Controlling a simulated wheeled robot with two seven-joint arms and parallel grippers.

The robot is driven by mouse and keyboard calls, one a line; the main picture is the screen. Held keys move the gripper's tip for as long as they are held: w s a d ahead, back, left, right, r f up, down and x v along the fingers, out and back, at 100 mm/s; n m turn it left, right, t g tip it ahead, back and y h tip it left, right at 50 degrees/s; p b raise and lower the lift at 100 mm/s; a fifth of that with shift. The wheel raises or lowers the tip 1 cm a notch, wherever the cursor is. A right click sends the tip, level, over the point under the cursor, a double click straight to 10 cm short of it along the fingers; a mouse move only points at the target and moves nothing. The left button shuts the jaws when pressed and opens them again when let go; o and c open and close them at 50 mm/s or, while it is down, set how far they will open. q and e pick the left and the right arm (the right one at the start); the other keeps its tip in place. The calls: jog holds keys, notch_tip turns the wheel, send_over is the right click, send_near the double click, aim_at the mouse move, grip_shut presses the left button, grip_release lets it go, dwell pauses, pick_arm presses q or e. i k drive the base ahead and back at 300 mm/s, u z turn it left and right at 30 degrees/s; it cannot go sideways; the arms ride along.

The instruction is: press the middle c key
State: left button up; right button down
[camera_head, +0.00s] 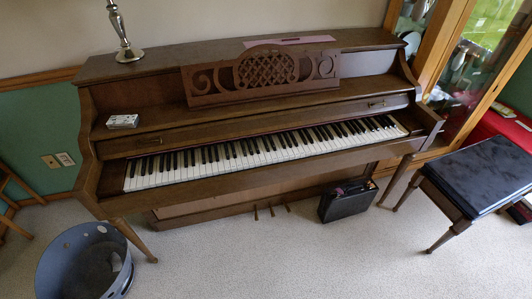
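A brown upright piano (220,205) stands against the wall in the head view, its lid open and its keyboard (265,150) bare. The white and black keys run in a row from left to right, slightly slanted. The middle keys, near the centre of the row, are uncovered, but they are too small to single out the middle C key by any mark. No key looks pressed. Neither my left gripper nor my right gripper shows in the head view.
A grey bin (85,262) stands on the carpet at front left. A dark-topped bench (485,172) stands at the right. A black case (347,203) sits under the piano. A small box (122,121) lies above the keys at left. The carpet in front is clear.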

aim_at(269, 161)
jog(key=k, duration=1.3)
jog(key=u, duration=0.8)
jog(key=i, duration=1.5)
jog(key=z, duration=0.25)
